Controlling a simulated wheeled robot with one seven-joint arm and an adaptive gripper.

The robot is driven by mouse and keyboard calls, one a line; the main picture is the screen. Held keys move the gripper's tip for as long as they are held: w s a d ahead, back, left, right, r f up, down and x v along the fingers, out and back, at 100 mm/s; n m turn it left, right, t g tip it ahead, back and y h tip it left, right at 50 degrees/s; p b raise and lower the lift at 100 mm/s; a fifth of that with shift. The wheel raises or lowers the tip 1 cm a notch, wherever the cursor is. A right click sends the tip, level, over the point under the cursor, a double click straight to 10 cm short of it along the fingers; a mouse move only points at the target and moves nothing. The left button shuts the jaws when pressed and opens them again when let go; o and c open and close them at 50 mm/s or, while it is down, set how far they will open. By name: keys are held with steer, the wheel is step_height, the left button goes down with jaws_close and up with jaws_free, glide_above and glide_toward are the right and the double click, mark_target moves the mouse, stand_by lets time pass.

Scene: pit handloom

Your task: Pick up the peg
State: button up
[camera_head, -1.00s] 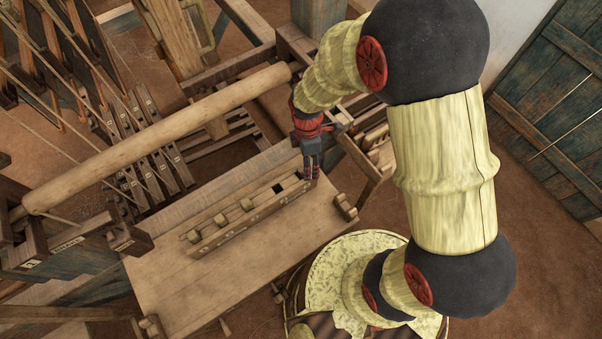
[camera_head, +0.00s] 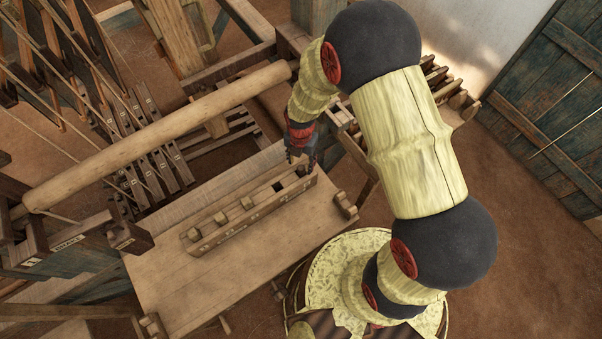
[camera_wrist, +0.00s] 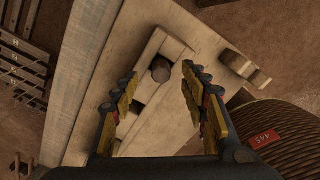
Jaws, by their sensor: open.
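In the head view, my gripper (camera_head: 301,160) is over the rack's right end and partly hides what is there.
The plank table (camera_head: 180,290) has bare room in front of the rack. A round wooden beam (camera_head: 160,135) crosses behind it. A small wooden bracket (camera_head: 345,205) sits at the table's right edge. Loom frames with cords fill the left. A ribbed brown cylinder (camera_wrist: 270,120) is at right in the wrist view.

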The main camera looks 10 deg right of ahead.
mark_target(301, 167)
step_height(301, 167, down, 5)
steer(key=shift+s+r+b, duration=0.1)
steer(key=shift+b, duration=0.2)
steer(key=shift+c, duration=0.5)
jaws_close()
